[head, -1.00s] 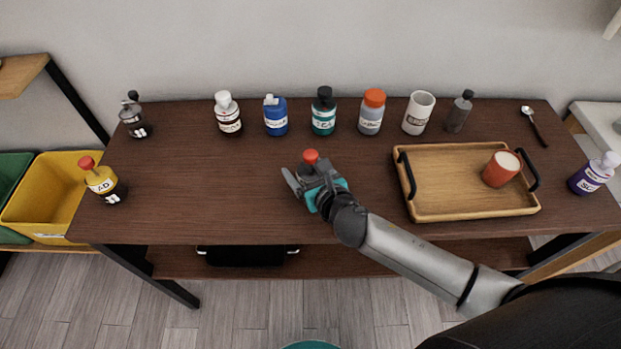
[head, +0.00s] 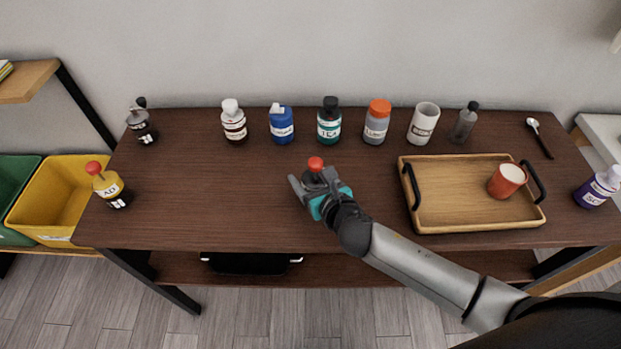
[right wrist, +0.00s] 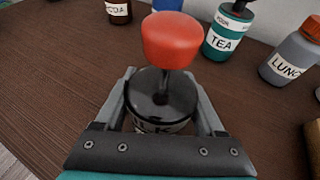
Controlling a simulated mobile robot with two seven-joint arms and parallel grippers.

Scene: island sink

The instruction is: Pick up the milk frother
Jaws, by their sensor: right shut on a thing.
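The milk frother (head: 315,164) has a red knob on a thin stem above a dark round body. It stands near the middle of the table, in front of the bottle row. In the right wrist view the frother (right wrist: 172,40) is upright, and part of a label ending in "LK" shows low on its body. My right gripper (head: 313,181) is shut on the frother, with one finger on each side of its body (right wrist: 160,92). The frother's base is hidden by the gripper, so I cannot tell whether it touches the table. My left gripper is not in view.
Several bottles, including a teal TEA bottle (head: 329,124), and a white mug (head: 423,123) line the back. A wooden tray (head: 430,219) with an orange cup (head: 507,181) lies right. Another red-topped yellow bottle (head: 108,187) stands far left. The table's left-middle is clear.

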